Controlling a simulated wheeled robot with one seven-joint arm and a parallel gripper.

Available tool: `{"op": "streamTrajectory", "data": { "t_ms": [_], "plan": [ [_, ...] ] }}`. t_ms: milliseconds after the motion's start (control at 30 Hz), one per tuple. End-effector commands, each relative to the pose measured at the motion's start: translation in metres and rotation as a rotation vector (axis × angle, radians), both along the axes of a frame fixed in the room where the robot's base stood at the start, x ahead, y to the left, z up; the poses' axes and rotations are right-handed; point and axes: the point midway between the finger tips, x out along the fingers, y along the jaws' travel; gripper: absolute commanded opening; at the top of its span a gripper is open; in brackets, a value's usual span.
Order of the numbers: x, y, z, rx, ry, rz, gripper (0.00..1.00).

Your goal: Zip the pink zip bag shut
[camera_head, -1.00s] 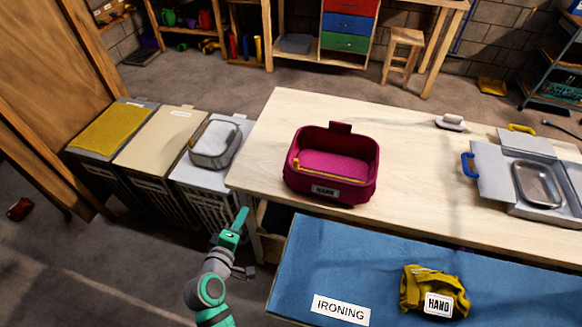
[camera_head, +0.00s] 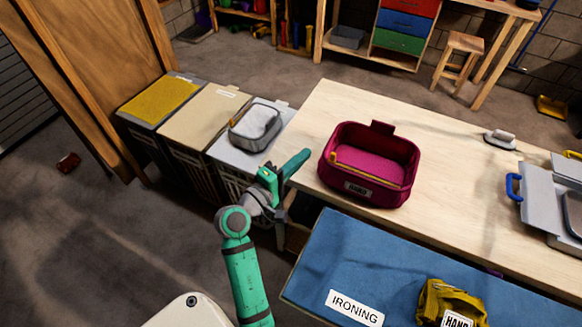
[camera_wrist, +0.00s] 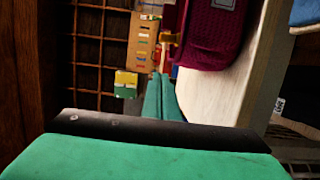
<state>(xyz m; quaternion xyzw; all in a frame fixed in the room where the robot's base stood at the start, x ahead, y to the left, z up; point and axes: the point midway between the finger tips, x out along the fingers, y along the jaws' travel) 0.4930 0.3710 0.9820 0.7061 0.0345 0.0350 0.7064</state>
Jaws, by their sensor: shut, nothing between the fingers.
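The pink zip bag (camera_head: 368,163) stands on the pale wooden table and is open at the top, with its pink inside showing. It has a HAND label on its front and a yellow zip edge (camera_head: 345,168) along the front left of the rim. My gripper (camera_head: 304,156) is shut and empty, just left of the bag and apart from it, near the table's left edge. In the wrist view, the fingers (camera_wrist: 162,92) lie together, and part of the bag (camera_wrist: 212,35) shows to their upper right. The far side of the bag's zip is hidden.
A grey open bag (camera_head: 254,127) sits on a bin at the left. A blue ironing mat (camera_head: 385,262) with a yellow HAND bag (camera_head: 450,303) lies in front. A grey case (camera_head: 545,195) is at the table's right.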

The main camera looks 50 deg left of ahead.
Motion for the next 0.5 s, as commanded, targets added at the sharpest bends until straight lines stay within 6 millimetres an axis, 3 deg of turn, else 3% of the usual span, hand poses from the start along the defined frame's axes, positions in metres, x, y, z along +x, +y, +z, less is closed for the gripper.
{"op": "streamTrajectory", "data": {
  "t_ms": [100, 300, 500],
  "plan": [
    [0.023, 0.002, 0.001, 0.0, -0.001, -0.003, 0.0],
    [0.029, -0.025, -0.001, 0.0, 0.001, -0.001, 0.0],
    [0.033, -0.035, 0.0, 0.0, 0.001, 0.0, 0.0]
  ]
}}
